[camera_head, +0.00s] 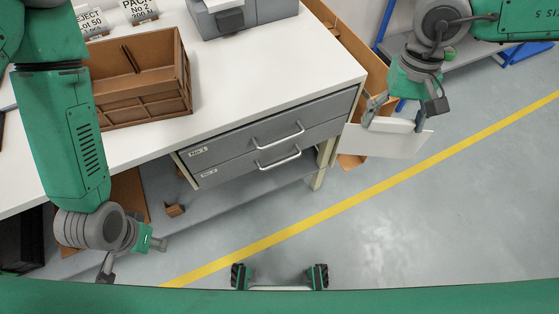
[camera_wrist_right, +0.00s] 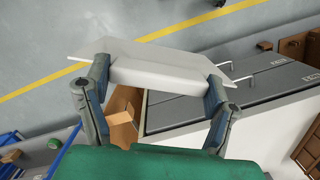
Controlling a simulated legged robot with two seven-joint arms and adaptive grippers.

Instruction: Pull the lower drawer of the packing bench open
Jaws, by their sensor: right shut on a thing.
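The packing bench (camera_head: 290,75) has two grey drawers with bar handles, the upper drawer (camera_head: 235,137) and the lower drawer (camera_head: 232,168). Both look shut. The lower handle (camera_head: 278,160) is free, with no gripper on it. The drawer fronts and handles also show in the right wrist view. My left gripper (camera_head: 136,262) is left of and nearer than the drawers, its fingers apart and empty. My right gripper (camera_head: 398,118) is right of the bench, shut on a white flat-sided piece (camera_head: 390,140). The piece spans between its fingers in the right wrist view (camera_wrist_right: 160,70).
A brown crate (camera_head: 135,85) and a grey machine (camera_head: 240,12) stand on the bench top. Cardboard (camera_head: 352,160) lies beside the right end of the bench. Small brown pieces (camera_head: 175,210) lie below the drawers. The floor before the drawers is clear, crossed by a yellow line.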

